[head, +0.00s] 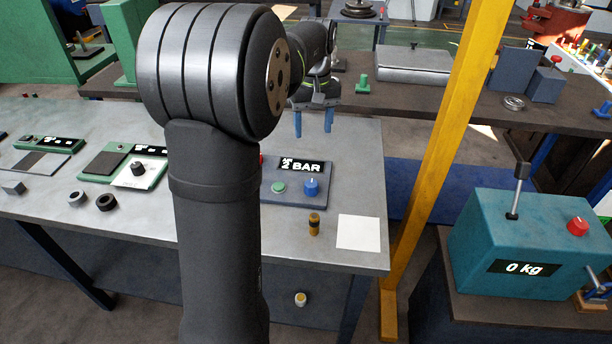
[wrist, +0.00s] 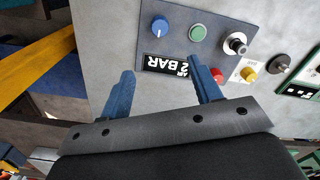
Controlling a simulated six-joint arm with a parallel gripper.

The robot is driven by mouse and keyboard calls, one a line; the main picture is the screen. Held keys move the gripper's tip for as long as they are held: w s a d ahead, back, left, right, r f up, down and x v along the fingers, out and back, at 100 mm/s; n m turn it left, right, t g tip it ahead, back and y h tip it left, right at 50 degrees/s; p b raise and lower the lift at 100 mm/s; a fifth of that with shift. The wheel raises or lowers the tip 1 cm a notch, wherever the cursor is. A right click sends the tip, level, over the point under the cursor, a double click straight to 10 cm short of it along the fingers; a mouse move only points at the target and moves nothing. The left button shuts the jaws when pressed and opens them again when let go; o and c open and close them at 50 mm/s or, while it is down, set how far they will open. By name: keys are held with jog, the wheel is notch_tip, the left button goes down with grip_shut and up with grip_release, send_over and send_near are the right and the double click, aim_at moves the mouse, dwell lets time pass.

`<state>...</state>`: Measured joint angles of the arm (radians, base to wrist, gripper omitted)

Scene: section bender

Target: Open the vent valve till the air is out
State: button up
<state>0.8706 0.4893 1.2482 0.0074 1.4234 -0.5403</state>
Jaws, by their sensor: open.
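The air panel (head: 300,197) is a dark blue-grey plate on the grey bench, with a display (head: 302,166) reading 2 BAR. It bears a blue knob (head: 311,187) with a white mark and a green button (head: 278,188). In the wrist view the blue knob (wrist: 160,26), the green button (wrist: 198,33), a silver round fitting (wrist: 236,43) and a red part (wrist: 216,74) show. No label tells me which is the vent valve. My gripper (head: 313,133) is open and empty, above and behind the panel. Its blue fingers also show in the wrist view (wrist: 162,68).
My arm hides part of the panel in the head view. A brown-black cylinder (head: 314,224) and a white square (head: 358,232) lie in front of the panel. A yellow post (head: 445,160) rises to the right. A yellow part (wrist: 249,75) sits near the red one.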

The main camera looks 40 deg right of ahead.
jog(key=n, duration=0.8)
send_near(312, 183)
notch_tip(312, 183, down, 9)
jog(key=shift+a+f, duration=0.1)
jog(key=c, duration=1)
